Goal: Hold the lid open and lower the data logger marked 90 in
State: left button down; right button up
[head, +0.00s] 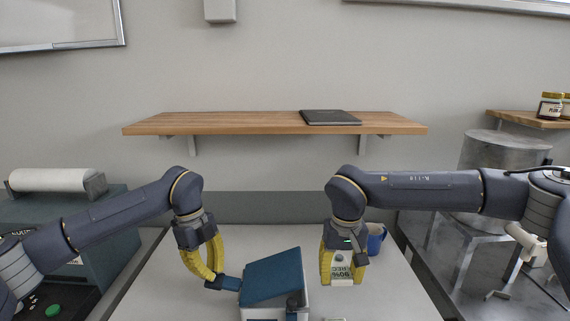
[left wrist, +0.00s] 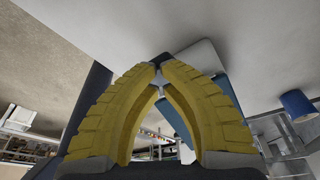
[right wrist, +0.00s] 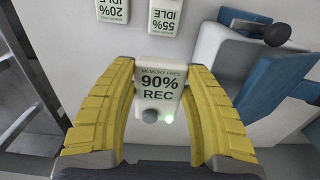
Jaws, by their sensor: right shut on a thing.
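The data logger marked 90 (right wrist: 158,90) is a white block reading "90% REC" with a green light. My right gripper (right wrist: 158,88) is shut on it; in the head view the logger (head: 342,271) hangs right of the box, above the table. The box (head: 304,288) is pale with a blue lid (head: 270,272). The lid looks tilted, partly raised; the right wrist view shows the pale box (right wrist: 208,48) beside it.
Two other loggers, marked 20 (right wrist: 112,10) and 55 (right wrist: 165,15), lie on the table. A blue mug (head: 376,238) stands behind my right gripper. A black knob (head: 294,300) is at the box's front. A wooden shelf (head: 250,124) spans the wall.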

aim_at(289, 274)
pick_arm(q)
jog(key=shift+a+x, duration=0.25)
jog(key=shift+x, duration=1)
jog(key=shift+w+d+f, duration=0.1)
jog(key=shift+d+f, duration=0.2)
jog(key=shift+f, duration=0.5)
jog(key=shift+w+d+f, duration=0.1)
jog(key=shift+d+f, duration=0.2)
jog(key=shift+f, duration=0.5)
jog(key=shift+d+f, duration=0.1)
jog(key=shift+f, duration=0.2)
pick_arm(e)
jog(key=shift+a, duration=6.25)
